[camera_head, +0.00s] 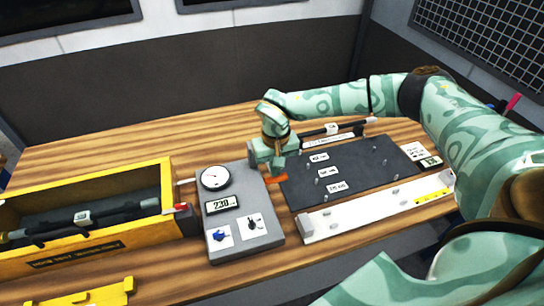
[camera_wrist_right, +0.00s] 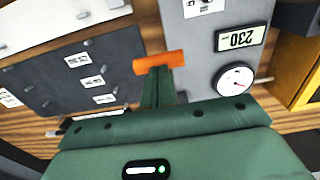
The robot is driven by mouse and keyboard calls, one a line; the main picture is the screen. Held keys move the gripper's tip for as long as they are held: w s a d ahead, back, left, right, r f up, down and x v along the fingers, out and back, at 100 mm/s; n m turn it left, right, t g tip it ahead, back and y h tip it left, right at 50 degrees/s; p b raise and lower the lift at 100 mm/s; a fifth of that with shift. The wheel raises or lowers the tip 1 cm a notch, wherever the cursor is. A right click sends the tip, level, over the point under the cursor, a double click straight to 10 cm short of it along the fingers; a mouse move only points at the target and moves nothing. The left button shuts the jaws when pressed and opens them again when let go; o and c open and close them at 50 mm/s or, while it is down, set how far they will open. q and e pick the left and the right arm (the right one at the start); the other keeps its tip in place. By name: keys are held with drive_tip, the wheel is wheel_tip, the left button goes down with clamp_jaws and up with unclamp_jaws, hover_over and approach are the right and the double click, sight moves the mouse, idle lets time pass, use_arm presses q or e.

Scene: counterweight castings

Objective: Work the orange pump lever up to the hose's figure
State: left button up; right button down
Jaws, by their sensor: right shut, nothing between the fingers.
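The orange pump lever (camera_head: 277,179) sticks out at the right side of the grey pump box (camera_head: 237,242). The box has a round dial (camera_head: 215,178) and a display (camera_head: 222,203) that reads 230. My right gripper (camera_head: 272,172) is shut and empty, with its fingertips at the lever. In the right wrist view the shut fingers (camera_wrist_right: 158,80) reach the orange lever (camera_wrist_right: 158,62); whether they touch it I cannot tell. A black hose (camera_head: 110,213) with a white tag lies in the yellow crate; its figure is too small to read. My left gripper is not in view.
The yellow crate (camera_head: 85,250) stands left of the pump box. A dark board (camera_head: 345,187) with pegs and small labels lies to the right, behind a white strip (camera_head: 370,212). A black rod (camera_head: 333,129) lies behind the board. Bare wooden table shows at the back left.

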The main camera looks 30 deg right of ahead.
drive_tip(key=shift+r+p, duration=2.35)
drive_tip(key=shift+r, duration=0.3)
drive_tip(key=shift+s, duration=0.1)
drive_tip(key=shift+f, duration=0.1)
